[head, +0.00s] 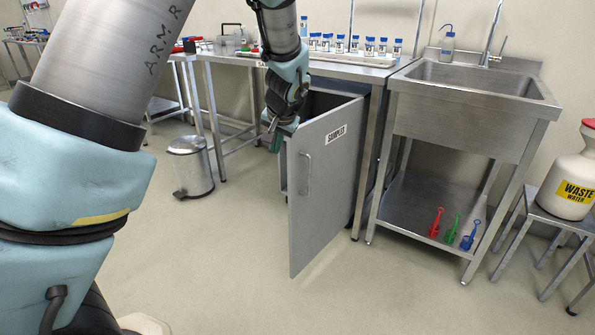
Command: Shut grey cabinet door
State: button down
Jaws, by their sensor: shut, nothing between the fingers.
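The grey cabinet door (325,185) stands wide open in the head view, swung out toward me from the cabinet under the steel table. It carries a "SAMPLES" label (336,134) and a vertical bar handle (304,173). The grey cabinet (322,101) shows its dark inside only at the top and left of the door; the rest is hidden behind it. My gripper (270,128) is shut and empty, pointing down at the door's upper left edge. I cannot tell whether it touches the door.
A steel sink unit (462,122) stands close on the right, with red, green and blue scoops on its shelf. A steel bin (190,165) stands on the left. A white waste container (571,180) sits on a stool at far right. The floor in front is clear.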

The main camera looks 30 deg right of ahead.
jog(key=s+d+f+m+t+h+b, duration=0.1)
jog(key=s+d+f+m, duration=0.15)
jog(key=d, duration=0.75)
jog(key=x, duration=0.9)
jog(key=shift+d+f, duration=0.1)
jog(key=shift+d, duration=0.15)
jog(key=shift+w+a+p, duration=0.35)
jog(key=shift+w+a, duration=0.05)
jog(key=shift+w, duration=0.5)
jog(key=shift+w+a+p, duration=0.35)
jog(key=shift+w+a, duration=0.05)
jog(key=shift+w, duration=0.5)
